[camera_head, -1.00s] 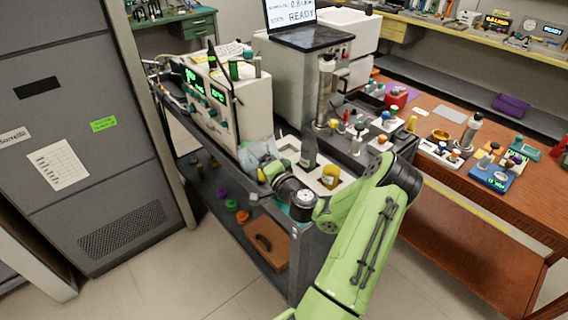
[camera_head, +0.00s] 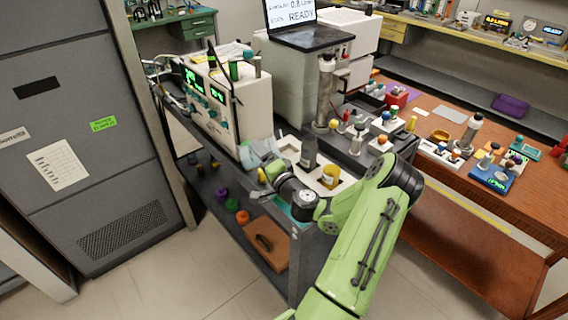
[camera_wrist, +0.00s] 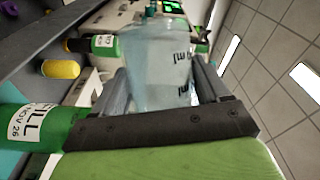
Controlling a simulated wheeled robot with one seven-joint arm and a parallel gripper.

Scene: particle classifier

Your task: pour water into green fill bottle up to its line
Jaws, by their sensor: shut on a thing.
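My gripper (camera_wrist: 160,88) is shut on a clear, pale-blue beaker (camera_wrist: 157,62) with dark "ml" marks. The beaker also shows in the head view (camera_head: 258,153), over the cart in front of the white instrument. A green bottle labelled "FILL" (camera_wrist: 25,128) lies close beside my gripper at the left of the wrist view, partly cut off by the frame and my gripper.
Another green bottle with a dark cap (camera_wrist: 95,44) and a yellow object (camera_wrist: 60,69) are near the beaker. A dark bottle (camera_head: 309,153) and a yellow container (camera_head: 329,176) stand in a white tray (camera_head: 347,182) right of my gripper. The white instrument (camera_head: 256,107) stands behind.

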